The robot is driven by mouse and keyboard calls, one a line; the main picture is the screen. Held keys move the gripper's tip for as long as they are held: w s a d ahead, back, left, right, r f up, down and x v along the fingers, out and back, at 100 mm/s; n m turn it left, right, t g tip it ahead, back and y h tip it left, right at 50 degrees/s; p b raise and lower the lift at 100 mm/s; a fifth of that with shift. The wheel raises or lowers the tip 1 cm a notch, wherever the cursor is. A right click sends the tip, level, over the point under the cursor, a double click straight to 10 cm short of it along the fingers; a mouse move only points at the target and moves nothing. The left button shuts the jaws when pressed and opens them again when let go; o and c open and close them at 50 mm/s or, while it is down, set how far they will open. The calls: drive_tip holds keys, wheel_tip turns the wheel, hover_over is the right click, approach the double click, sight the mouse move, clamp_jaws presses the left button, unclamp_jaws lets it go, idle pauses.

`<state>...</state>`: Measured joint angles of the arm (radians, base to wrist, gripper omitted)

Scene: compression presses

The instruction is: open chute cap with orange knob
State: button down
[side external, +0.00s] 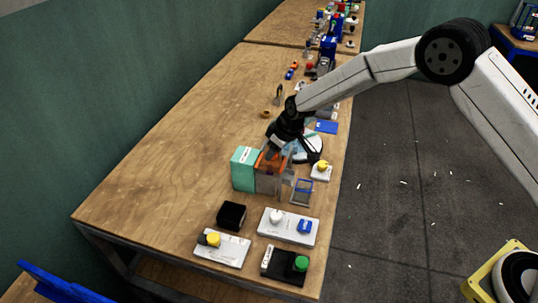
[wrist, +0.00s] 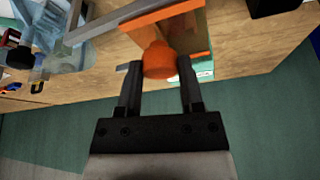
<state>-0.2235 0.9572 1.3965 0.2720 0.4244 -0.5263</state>
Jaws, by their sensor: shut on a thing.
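The orange knob (wrist: 159,60) is between the two fingers of my gripper (wrist: 158,75) in the wrist view, and the gripper is shut on it. The knob sits on an orange cap (wrist: 150,18), a flat plate that stands out from the chute top. In the side external view my gripper (side external: 277,148) reaches down to the orange cap (side external: 268,163), on top of the grey-brown chute (side external: 268,183). The knob itself is hidden there by the gripper. I cannot tell how far the cap is tilted.
A teal box (side external: 243,170) stands directly left of the chute. A blue-rimmed clear container (side external: 302,190) and a yellow-button block (side external: 322,170) are to its right. Button panels (side external: 289,227) and a black box (side external: 231,216) stand in front. The table's left side is clear.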

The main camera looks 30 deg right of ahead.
drive_tip(key=w+d, duration=0.4)
drive_tip(key=shift+w+d, duration=0.15)
drive_tip(key=shift+w, duration=0.05)
idle(0.3)
drive_tip(key=shift+c, duration=1.1)
unclamp_jaws()
drive_tip(key=shift+r, duration=0.1)
drive_tip(key=v, duration=0.7)
drive_tip(key=shift+s+r, duration=0.2)
drive_tip(key=shift+r, duration=0.05)
drive_tip(key=shift+d, duration=0.15)
